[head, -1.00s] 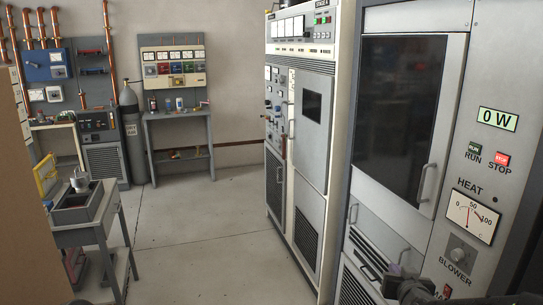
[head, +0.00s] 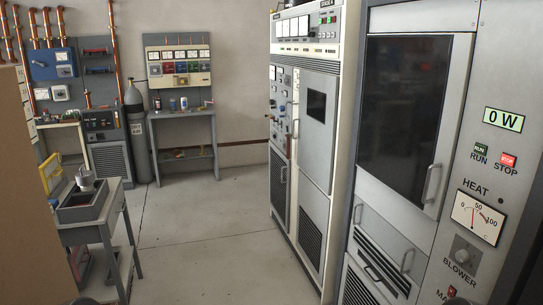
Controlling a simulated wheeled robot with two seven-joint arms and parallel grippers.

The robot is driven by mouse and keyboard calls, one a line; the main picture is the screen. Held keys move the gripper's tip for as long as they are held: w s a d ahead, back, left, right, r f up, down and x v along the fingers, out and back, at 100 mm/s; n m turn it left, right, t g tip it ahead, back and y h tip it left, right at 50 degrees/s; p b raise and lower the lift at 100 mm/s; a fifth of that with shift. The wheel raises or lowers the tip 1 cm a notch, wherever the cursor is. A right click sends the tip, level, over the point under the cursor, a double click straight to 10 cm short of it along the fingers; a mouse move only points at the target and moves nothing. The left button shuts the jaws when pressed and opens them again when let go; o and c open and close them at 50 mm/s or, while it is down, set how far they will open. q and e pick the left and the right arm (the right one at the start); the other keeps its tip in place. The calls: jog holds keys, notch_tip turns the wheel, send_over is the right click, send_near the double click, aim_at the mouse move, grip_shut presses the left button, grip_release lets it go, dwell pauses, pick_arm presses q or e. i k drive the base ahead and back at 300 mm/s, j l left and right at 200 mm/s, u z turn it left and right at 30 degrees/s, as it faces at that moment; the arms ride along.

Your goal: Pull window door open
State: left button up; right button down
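The window door (head: 402,105) is a grey-framed panel with a large dark pane, on the front of the cabinet at the right. It looks shut against the cabinet. Its pale upright handle (head: 432,184) sits near the door's lower right corner, and nothing touches it. Neither of my grippers shows clearly. Only small dark shapes cut in at the bottom edge, and I cannot tell what they are.
The cabinet's control panel (head: 491,185) is right of the door. Below the door are another handle (head: 407,261) and vents. A tall white rack (head: 312,140) stands to the left. A grey cart (head: 88,215) stands at left. The middle floor (head: 215,245) is clear.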

aim_at(415, 87)
jog(key=i+l, duration=0.1)
jog(key=i, duration=0.6)
jog(key=i+z, duration=0.3)
jog(key=k+z, duration=0.1)
jog(key=z, duration=1.3)
